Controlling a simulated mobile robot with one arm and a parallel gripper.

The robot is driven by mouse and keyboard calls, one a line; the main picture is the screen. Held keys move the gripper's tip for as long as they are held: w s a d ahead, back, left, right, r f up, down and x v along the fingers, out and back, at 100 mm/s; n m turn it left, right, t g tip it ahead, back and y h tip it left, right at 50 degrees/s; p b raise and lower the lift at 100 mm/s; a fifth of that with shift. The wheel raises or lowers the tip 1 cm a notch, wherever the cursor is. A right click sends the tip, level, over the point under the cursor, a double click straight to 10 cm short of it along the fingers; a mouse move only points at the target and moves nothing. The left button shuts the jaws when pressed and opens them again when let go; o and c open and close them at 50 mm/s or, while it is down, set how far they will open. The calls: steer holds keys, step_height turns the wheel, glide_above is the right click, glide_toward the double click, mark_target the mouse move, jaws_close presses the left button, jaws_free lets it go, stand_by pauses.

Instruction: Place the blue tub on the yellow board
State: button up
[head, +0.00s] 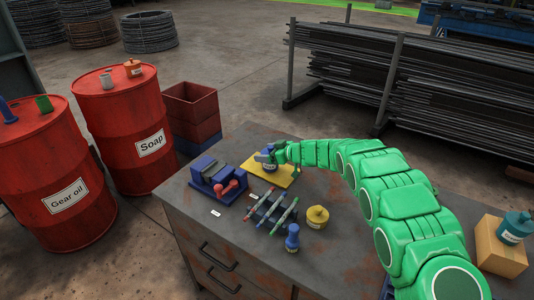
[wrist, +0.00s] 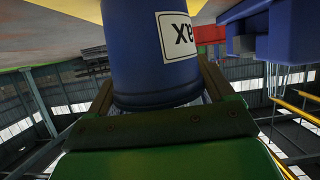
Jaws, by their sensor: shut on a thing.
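The blue tub (head: 268,166) is small in the head view, at the far end of my arm, over the yellow board (head: 285,180). In the wrist view the blue tub (wrist: 140,60) fills the middle, with a white label seen upside down, partly cut off. My gripper (head: 277,153) has its fingers on both sides of the tub and is shut on it; it also shows in the wrist view (wrist: 158,85). A yellow strip of the board (wrist: 92,10) shows behind the tub. I cannot tell whether the tub touches the board.
A blue vise (head: 218,175) with a red handle stands just left of the board. A rack with pens (head: 268,210), a yellow tub (head: 316,217) and a blue stamp-like object (head: 292,238) are in front on the workbench (head: 190,205). Red drums (head: 120,130) stand left.

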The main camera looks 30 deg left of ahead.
steer(key=shift+f, duration=0.1)
steer(key=o, duration=1.2)
steer(key=shift+c, duration=0.2)
steer(key=shift+d+r, duration=0.2)
steer(key=v, duration=1.1)
steer(key=shift+d, duration=0.3)
steer(key=shift+r, duration=0.1)
